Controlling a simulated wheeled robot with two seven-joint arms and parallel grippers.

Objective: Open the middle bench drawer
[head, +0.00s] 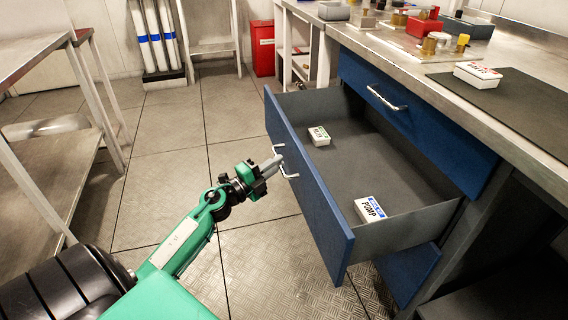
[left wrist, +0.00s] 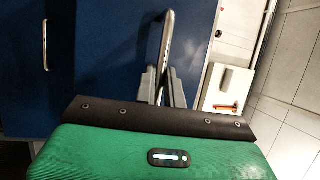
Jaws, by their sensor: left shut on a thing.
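The middle bench drawer (head: 309,196) stands pulled well out from the bench, its blue front facing left. Its grey inside shows, with a small white and green box (head: 319,136) and a white and blue box marked PUMP (head: 370,209) in it. My left gripper (head: 274,164) is at the drawer's metal handle (head: 286,163) and shut on it. In the left wrist view the handle (left wrist: 166,45) runs down between the two grey fingers (left wrist: 163,88). My right gripper is in neither view.
The upper drawer (head: 400,115) above is shut; another blue front (head: 408,272) shows below. The bench top (head: 432,50) carries several small parts and a white box (head: 478,75). A metal rack (head: 50,185) stands left. The floor (head: 165,150) between is clear.

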